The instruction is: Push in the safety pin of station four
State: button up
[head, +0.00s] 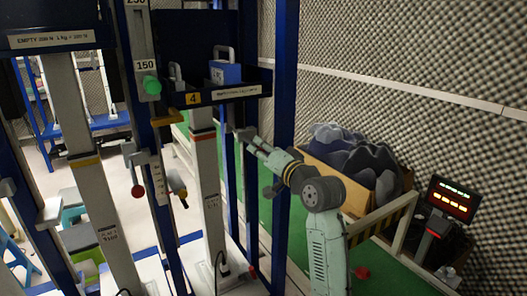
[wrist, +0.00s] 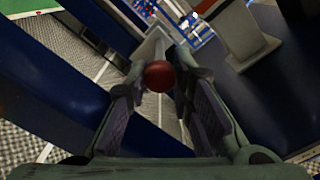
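Station four is marked by a yellow plate with a 4 (head: 193,98) on a dark shelf, above a pale column (head: 207,185). My gripper (head: 247,136) is just right of that column in the head view. In the wrist view my gripper (wrist: 163,85) has its two fingers apart. A round red knob (wrist: 159,76) shows between the fingertips, with a pale grey bar behind it. I take it for the safety pin's knob. Whether a finger touches it I cannot tell. My gripper hides this knob in the head view.
A blue upright (head: 284,110) stands close behind my gripper. A box of dark foam (head: 350,160) and a lit display (head: 452,198) stand at the right.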

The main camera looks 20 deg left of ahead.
jog(key=shift+o, duration=1.1)
jog(key=v, duration=1.2)
